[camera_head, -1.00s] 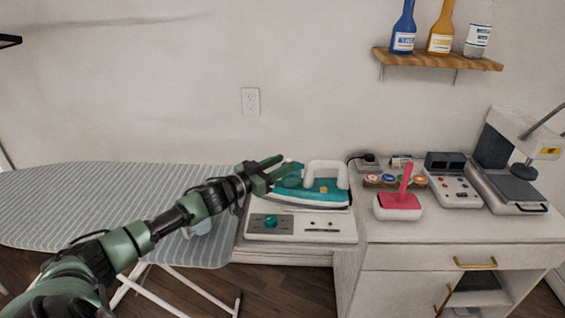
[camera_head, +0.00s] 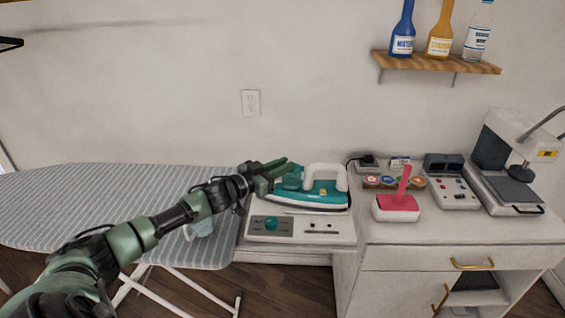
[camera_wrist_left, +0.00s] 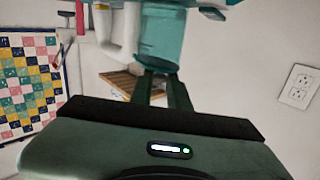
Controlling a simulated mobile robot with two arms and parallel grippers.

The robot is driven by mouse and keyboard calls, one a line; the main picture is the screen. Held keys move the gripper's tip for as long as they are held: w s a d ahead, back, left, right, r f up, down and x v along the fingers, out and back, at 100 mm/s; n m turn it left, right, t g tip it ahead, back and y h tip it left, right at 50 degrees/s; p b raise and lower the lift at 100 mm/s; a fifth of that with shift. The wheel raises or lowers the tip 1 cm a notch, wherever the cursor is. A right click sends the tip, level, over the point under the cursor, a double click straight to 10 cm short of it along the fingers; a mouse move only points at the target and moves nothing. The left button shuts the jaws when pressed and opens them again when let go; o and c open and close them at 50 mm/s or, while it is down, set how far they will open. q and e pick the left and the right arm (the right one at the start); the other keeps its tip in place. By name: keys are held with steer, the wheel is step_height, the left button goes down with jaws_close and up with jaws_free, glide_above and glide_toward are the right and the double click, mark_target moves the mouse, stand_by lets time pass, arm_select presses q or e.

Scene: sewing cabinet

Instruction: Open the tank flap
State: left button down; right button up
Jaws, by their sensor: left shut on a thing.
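The teal and white iron (camera_head: 318,193) rests on the white base unit with a teal knob (camera_head: 285,228), its handle on top. My left gripper (camera_head: 290,167) is at the iron's left end. It is shut on a translucent teal piece there, which I take to be the tank flap (camera_head: 291,180); the fingers hide part of it. In the left wrist view the teal piece (camera_wrist_left: 160,40) sits at the tips of my left gripper (camera_wrist_left: 160,78). How far the flap is open cannot be told. My right gripper is not in view.
The striped ironing board (camera_head: 120,195) lies left of the base unit. A red-topped white device (camera_head: 397,207) and a button box (camera_head: 453,188) stand on the cabinet to the right. A shelf with bottles (camera_head: 436,62) is above. The wall behind has an outlet (camera_head: 251,102).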

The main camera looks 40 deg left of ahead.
mark_target(295, 170)
arm_select(q)
steer(key=r+p, duration=0.1)
steer(key=p, duration=0.2)
steer(key=r+m+g+p, duration=0.1)
steer(key=p, duration=0.3)
steer(key=r+m+g+y+p, duration=0.1)
steer(key=p, duration=0.2)
steer(key=shift+w+d+r+p, duration=0.3)
steer(key=shift+d+p, duration=0.1)
steer(key=m+g+p, duration=0.1)
steer(key=p, duration=0.2)
steer(key=w+d+m+g+y+p, duration=0.1)
steer(key=p, duration=0.1)
steer(key=shift+d+r+y+p, duration=0.15)
steer(key=shift+r+y+p, duration=0.15)
steer(key=shift+r+p, duration=0.1)
steer(key=shift+w+d+m+g+y, duration=0.2)
steer(key=shift+d+m+g+y, duration=0.2)
steer(key=shift+m+g+y, duration=0.15)
steer(key=shift+w+d+f+m+g+y, duration=0.1)
steer(key=shift+w+d+m+g+y, duration=0.2)
steer(key=shift+d+m+g+y, duration=0.3)
steer(key=shift+w+d+m+g+y, duration=0.3)
steer(key=shift+d+g+y, duration=0.3)
steer(key=shift+y, duration=0.25)
steer(key=shift+w+d+f+m+g+y, duration=0.1)
steer(key=shift+w+d+m+g+y, duration=0.15)
steer(key=shift+d+m+g+y, duration=0.4)
steer(key=shift+a, duration=0.15)
